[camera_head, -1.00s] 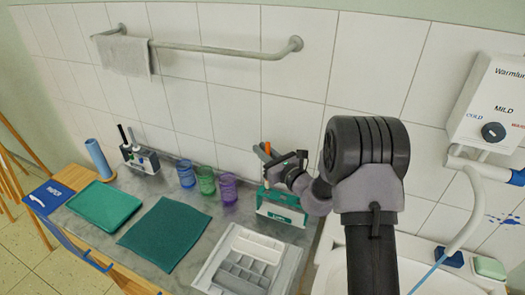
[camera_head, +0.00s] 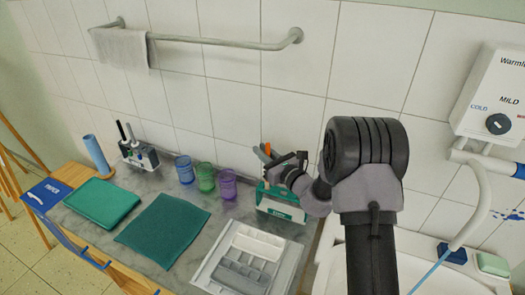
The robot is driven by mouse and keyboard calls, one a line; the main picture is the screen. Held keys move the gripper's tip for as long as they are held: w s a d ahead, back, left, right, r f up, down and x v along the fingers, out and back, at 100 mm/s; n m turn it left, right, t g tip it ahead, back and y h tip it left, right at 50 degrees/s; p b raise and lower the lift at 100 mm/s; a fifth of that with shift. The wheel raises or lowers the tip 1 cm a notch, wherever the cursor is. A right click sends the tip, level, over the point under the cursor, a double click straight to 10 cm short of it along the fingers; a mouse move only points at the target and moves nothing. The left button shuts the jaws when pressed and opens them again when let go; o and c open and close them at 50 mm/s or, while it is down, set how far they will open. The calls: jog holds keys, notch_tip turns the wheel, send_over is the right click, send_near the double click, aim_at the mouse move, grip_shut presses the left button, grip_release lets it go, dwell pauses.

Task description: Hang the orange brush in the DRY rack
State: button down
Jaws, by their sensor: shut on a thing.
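An orange handle (camera_head: 268,149), which looks like the orange brush, stands upright at the teal-and-white holder (camera_head: 283,212) on the counter. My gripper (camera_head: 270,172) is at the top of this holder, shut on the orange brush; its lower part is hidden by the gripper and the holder. A grey handle leans just to its left. A small grey-and-white rack (camera_head: 141,156) with dark upright handles stands at the back left of the counter. The lettering on both holders is too small to read, so I cannot tell which is the DRY rack.
Blue (camera_head: 185,170), green (camera_head: 206,177) and purple (camera_head: 227,184) cups stand between the two holders. A teal tray (camera_head: 103,202), a dark green mat (camera_head: 163,233) and a grey divided tray (camera_head: 247,262) lie in front. A towel rail (camera_head: 215,45) crosses the wall above.

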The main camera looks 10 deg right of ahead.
jog(key=shift+f+b, duration=1.2)
jog(key=shift+f, duration=0.45)
jog(key=shift+f+b, duration=1.7)
jog(key=shift+f, duration=0.4)
jog(key=shift+r, duration=0.1)
jog(key=c, duration=0.8)
grip_release()
